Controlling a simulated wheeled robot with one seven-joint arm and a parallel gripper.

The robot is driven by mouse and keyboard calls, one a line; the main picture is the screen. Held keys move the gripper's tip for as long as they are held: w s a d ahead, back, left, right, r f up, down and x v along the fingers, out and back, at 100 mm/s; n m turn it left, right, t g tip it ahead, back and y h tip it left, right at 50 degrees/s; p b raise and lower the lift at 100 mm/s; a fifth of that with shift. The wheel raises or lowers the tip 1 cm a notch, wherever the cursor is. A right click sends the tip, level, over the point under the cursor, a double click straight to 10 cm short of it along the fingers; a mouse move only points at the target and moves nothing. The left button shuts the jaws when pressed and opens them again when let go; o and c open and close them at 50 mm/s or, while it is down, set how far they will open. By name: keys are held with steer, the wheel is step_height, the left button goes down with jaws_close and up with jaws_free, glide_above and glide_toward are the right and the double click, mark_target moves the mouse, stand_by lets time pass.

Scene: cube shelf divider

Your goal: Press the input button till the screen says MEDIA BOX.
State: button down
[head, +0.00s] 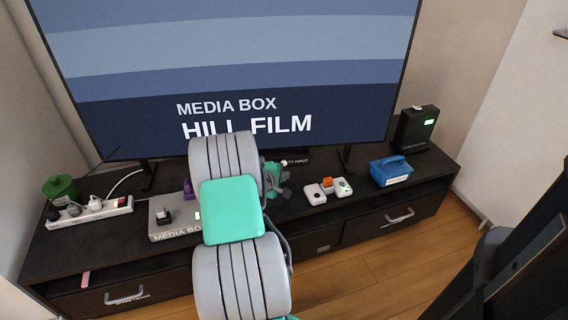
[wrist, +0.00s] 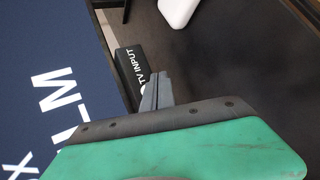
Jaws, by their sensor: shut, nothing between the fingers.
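The big screen (head: 230,60) reads MEDIA BOX with HILL FILM below it in the head view. The dark TV INPUT block (head: 296,161) stands under the screen's lower edge, with a pale round button (head: 284,162) on it. In the wrist view the TV INPUT block (wrist: 128,72) lies just beyond my gripper. My gripper (head: 283,186) is shut and empty, close in front of the block. In the wrist view its fingertips (wrist: 158,80) cover most of the white button (wrist: 143,89); I cannot tell whether they touch it.
A grey box labelled MEDIA BOX (head: 165,237) sits left of my arm on the dark cabinet (head: 330,220). A power strip (head: 92,212) and green pot (head: 60,188) are farther left. White pieces (head: 315,194), a blue box (head: 390,171) and a black device (head: 415,128) stand right.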

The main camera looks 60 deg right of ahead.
steer(key=shift+s+a+p, duration=0.2)
steer(key=shift+s+a, duration=0.2)
steer(key=shift+a, duration=0.2)
steer(key=shift+s+a+p, duration=0.2)
steer(key=shift+s+a, duration=0.15)
steer(key=shift+a, duration=0.2)
steer(key=w+a+r+m+t+y+p, duration=0.1)
steer(key=w+a+r+p, duration=0.45)
steer(key=r, duration=0.25)
steer(key=w+a+r+t+y+p, duration=0.2)
steer(key=w+a+r+p, duration=0.2)
steer(key=w+a+r, duration=0.3)
steer(key=w+a+r+t+y+p, duration=0.1)
steer(key=w+a+r+y+p, duration=0.25)
steer(key=a+r+p, duration=0.85)
steer(key=s+a+r+y+p, duration=0.1)
steer(key=s+a+r+p, duration=0.2)
steer(key=a+r, duration=0.3)
steer(key=s+a+r+y+p, duration=0.2)
steer(key=a+r, duration=0.5)
steer(key=a, duration=0.7)
steer(key=s+a+r+y+p, duration=0.2)
steer(key=a+r, duration=0.4)
steer(key=a, duration=0.4)
steer(key=s+p, duration=0.1)
steer(key=s, duration=0.1)
steer(key=shift+s+r+g+p, duration=0.25)
steer(key=shift+s+g+p, duration=0.05)
